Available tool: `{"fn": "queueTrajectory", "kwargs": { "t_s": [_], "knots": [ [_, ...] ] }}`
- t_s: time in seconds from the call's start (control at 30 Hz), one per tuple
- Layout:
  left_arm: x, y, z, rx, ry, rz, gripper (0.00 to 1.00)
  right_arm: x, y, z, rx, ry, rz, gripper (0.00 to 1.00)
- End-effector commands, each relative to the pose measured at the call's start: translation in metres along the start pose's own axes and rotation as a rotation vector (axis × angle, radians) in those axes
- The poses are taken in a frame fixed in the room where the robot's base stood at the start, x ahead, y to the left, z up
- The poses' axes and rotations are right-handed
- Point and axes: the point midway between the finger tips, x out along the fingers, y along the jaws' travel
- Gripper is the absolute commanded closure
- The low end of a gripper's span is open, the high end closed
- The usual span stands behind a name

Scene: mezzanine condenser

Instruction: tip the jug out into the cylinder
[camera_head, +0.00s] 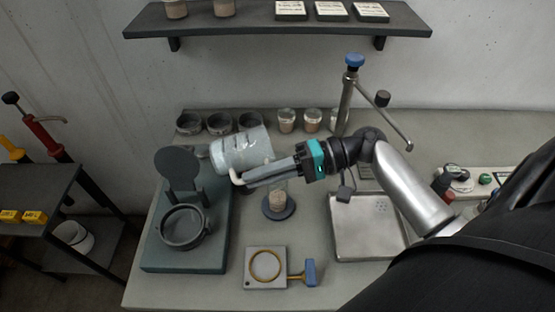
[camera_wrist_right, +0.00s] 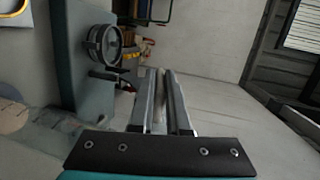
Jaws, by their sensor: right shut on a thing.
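The pale grey jug (camera_head: 243,150) is in the air, tipped onto its side, left of centre in the head view. My right gripper (camera_head: 243,181) is shut on its handle, with the fingers reaching in from the right. A small clear cylinder (camera_head: 277,198) with brownish contents stands on a round blue base, below and slightly right of the jug. I cannot tell whether anything is flowing from the jug. In the wrist view the right fingers (camera_wrist_right: 165,100) are close together, and the jug cannot be made out. My left gripper is not in view.
A teal stand (camera_head: 155,250) with a dark ring (camera_head: 183,227) is at the left. A square plate (camera_head: 265,267) with a yellow ring lies in front. A metal tray (camera_head: 365,240) is at the right. Several dark bowls (camera_head: 220,123) and small jars (camera_head: 287,119) line the back.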

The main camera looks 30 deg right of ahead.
Motion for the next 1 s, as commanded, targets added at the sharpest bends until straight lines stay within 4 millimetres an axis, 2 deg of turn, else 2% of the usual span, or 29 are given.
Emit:
{"fn": "queueTrajectory", "kwargs": {
  "t_s": [1.0],
  "knots": [
    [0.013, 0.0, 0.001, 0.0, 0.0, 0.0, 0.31, -0.004, -0.002, 0.0, -0.005, 0.002, -0.072, 1.0]
  ]
}}
